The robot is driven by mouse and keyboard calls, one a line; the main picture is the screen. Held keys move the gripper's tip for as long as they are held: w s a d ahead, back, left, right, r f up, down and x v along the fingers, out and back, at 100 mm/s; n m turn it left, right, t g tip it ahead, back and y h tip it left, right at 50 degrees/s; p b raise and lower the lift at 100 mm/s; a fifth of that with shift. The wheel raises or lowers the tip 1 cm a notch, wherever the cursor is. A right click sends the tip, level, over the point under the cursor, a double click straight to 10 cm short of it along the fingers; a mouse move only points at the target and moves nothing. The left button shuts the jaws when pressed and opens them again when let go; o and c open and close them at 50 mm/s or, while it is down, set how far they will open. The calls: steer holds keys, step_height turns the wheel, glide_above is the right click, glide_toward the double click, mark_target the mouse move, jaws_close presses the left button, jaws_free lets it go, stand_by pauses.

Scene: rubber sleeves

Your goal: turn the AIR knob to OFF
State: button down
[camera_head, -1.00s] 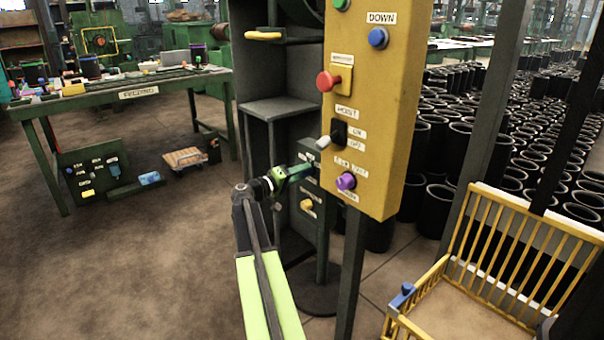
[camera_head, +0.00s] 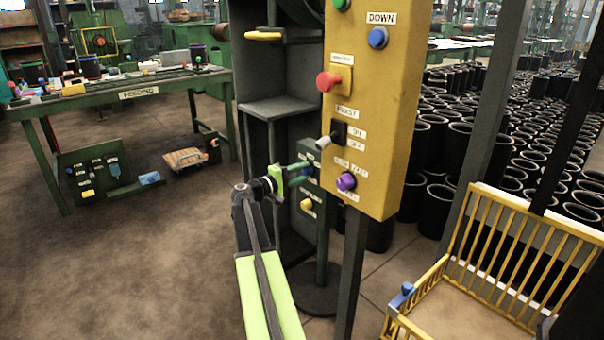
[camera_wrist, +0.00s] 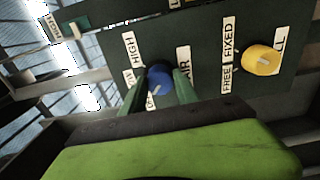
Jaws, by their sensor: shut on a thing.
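The AIR knob (camera_wrist: 159,77) is blue and sits on a dark green panel (camera_wrist: 205,72) in the wrist view. My gripper (camera_wrist: 160,88) has its two green fingers on either side of the knob and is shut on it. A white mark on the knob points down and a little left, toward a partly hidden label. That label's text is hard to read. A HIGH label (camera_wrist: 128,46) stands up and left of the knob. In the head view my gripper (camera_head: 303,172) reaches the panel box (camera_head: 314,186), and the blue knob is hidden there.
A yellow knob (camera_wrist: 262,60) with FREE and FIXED labels is right of the blue one. A yellow control box (camera_head: 372,120) with a lever and buttons stands close above my gripper. A yellow-railed cart (camera_head: 500,262) is at right. Open floor lies at left.

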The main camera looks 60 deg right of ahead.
steer(key=c, duration=0.9)
jaws_free()
steer(key=shift+a, duration=0.1)
steer(key=v, duration=1.7)
steer(key=shift+w+a, duration=0.1)
